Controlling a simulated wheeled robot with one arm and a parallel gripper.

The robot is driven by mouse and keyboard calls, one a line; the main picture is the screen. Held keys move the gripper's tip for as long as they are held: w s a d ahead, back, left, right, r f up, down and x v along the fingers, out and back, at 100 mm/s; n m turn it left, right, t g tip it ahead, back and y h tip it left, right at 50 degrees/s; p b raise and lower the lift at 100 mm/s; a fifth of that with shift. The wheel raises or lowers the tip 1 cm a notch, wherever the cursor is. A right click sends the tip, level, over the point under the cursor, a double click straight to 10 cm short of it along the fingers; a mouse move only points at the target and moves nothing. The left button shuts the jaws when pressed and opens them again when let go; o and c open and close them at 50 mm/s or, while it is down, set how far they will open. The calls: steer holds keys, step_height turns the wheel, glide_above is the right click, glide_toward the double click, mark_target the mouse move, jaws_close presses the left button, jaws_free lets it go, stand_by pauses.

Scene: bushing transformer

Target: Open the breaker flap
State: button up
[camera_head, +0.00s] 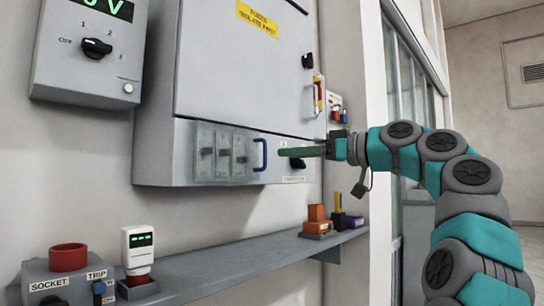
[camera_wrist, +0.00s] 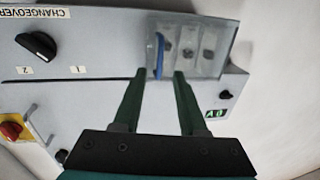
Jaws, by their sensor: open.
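The breaker flap (camera_head: 224,152) is a see-through cover over several breakers on the lower part of the grey cabinet; it looks closed. Its blue handle (camera_head: 261,154) stands upright at the flap's right edge. In the wrist view the flap (camera_wrist: 195,62) is at the top, with the blue handle (camera_wrist: 159,52) at its left edge. My gripper (camera_head: 280,152) is just right of the handle, its green fingers pointing at it. In the wrist view my gripper (camera_wrist: 160,75) is open and empty, and the handle lines up with the gap between the fingertips. I cannot tell whether they touch it.
A black changeover knob (camera_wrist: 37,45) sits beside the flap. A red-and-yellow switch (camera_wrist: 12,130) is at lower left in the wrist view. Below the cabinet, a shelf (camera_head: 230,262) holds a white meter (camera_head: 139,248) and orange blocks (camera_head: 316,220). A window frame (camera_head: 375,150) stands right.

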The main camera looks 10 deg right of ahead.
steer(key=x, duration=0.6)
jaws_close()
stand_by(1.3)
